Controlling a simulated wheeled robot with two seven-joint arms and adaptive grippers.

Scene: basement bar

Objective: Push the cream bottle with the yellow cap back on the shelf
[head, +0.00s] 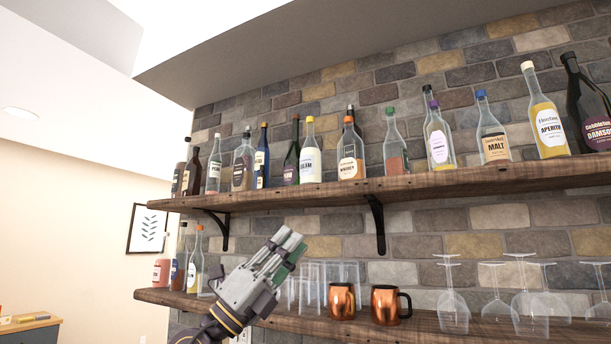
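The cream bottle (310,162) with the yellow cap stands upright on the upper shelf (330,191), near the middle of its row. Its pale body and part of its label face me. It stands close to the shelf's front edge. My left gripper (287,243) is below the upper shelf, lower and a little left of the bottle, and apart from it. Its fingers point up and right, lie close together and hold nothing visible. My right gripper is not in view.
A dark bottle (291,160) stands just left of the cream bottle and a whiskey bottle (350,158) to its right. A black bracket (377,225) hangs under the upper shelf. Copper mugs (341,302) and glasses stand on the lower shelf (420,326).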

